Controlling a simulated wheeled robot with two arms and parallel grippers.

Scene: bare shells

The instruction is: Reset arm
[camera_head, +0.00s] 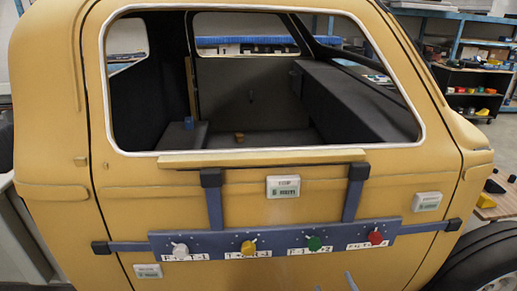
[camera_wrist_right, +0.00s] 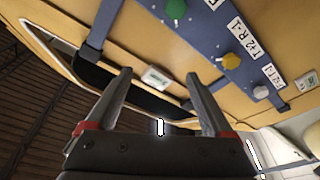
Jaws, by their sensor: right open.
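My right gripper (camera_head: 335,284) shows only as grey fingertips at the bottom edge of the head view, in front of the yellow vehicle shell (camera_head: 230,215). In the right wrist view, the same gripper (camera_wrist_right: 158,77) has its two grey fingers spread apart with nothing between them. My left gripper is not in view. A blue panel (camera_head: 205,243) on the shell's side carries a white knob (camera_head: 180,249), a yellow knob (camera_head: 248,248), a green knob (camera_head: 314,243) and a red knob (camera_head: 376,237). The wrist view shows the panel (camera_wrist_right: 197,33) tilted, beyond the fingers.
The shell has a large open window with a pale ledge (camera_head: 260,158) below it. A blue thing (camera_head: 188,123) and a small brown thing (camera_head: 239,136) are inside. A tire (camera_head: 487,262) is at lower right. Shelves (camera_head: 475,80) stand behind at the right.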

